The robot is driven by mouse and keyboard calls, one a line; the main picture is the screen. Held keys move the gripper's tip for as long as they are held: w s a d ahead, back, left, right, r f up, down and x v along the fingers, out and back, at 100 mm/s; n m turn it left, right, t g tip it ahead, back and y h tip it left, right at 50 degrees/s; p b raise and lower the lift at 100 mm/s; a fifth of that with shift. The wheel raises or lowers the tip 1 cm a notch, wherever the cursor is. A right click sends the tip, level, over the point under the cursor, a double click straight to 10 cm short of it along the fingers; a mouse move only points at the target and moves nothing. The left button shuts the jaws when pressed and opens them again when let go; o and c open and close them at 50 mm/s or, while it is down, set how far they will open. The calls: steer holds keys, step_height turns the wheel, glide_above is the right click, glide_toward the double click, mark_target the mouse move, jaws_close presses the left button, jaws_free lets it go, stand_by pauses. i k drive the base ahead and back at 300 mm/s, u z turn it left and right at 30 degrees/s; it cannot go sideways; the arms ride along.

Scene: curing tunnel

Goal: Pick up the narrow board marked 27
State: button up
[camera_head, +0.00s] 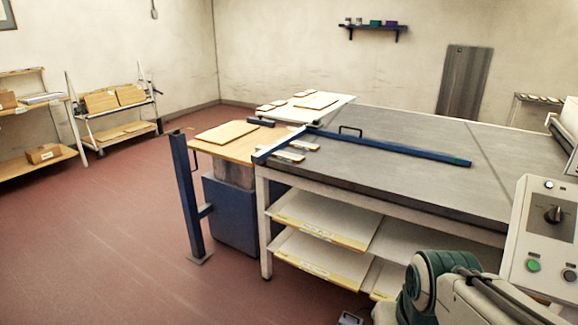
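Two narrow pale boards lie at the left end of the grey table (400,165), near the blue bar: a nearer board (287,156) and a farther board (303,145). More small boards (266,107) lie on a white panel (335,107) behind them, beside a wider board (316,101). No marking can be read on any board, so I cannot tell which is 27. Part of my arm shows at the bottom right; my gripper is not in view.
A blue bar (390,146) crosses the tabletop. A blue post (187,195) stands at the left by a wooden-topped stand (240,147) with a large board (226,132). A control box (540,235) is at the right. Red floor (110,240) is free on the left.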

mark_target(291, 158)
steer(key=u, duration=0.65)
steer(key=i, duration=0.3)
steer(key=u, duration=0.7)
steer(key=i, duration=1.6)
steer(key=z, duration=0.3)
steer(key=i, duration=1)
steer(key=z, duration=1.5)
steer(key=i, duration=0.5)
steer(key=z, duration=0.4)
